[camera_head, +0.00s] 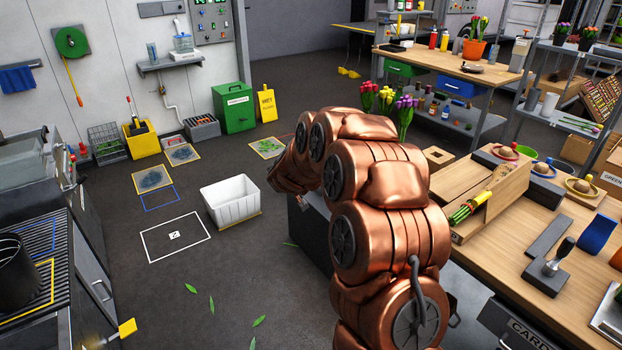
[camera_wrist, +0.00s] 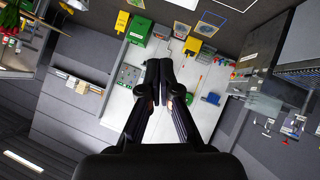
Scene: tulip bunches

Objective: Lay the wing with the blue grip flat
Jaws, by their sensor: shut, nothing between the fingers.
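I cannot make out for certain which part is the wing with the blue grip. A blue curved piece (camera_head: 597,235) stands on the wooden workbench (camera_head: 500,259) at the right of the head view. A wooden stand (camera_head: 497,190) on the bench holds a tulip bunch (camera_head: 470,207) lying aslant. My gripper (camera_wrist: 160,82) is shut and empty in the wrist view, pointing toward the wall side, away from the bench. My arm hides it in the head view.
A dark stamp-like tool (camera_head: 559,257) and a dark flat bar (camera_head: 548,237) lie on the bench. A white crate (camera_head: 230,201) stands on the floor left of my arm. Open floor with a few loose leaves lies in front. A back table (camera_head: 455,64) holds pots and bottles.

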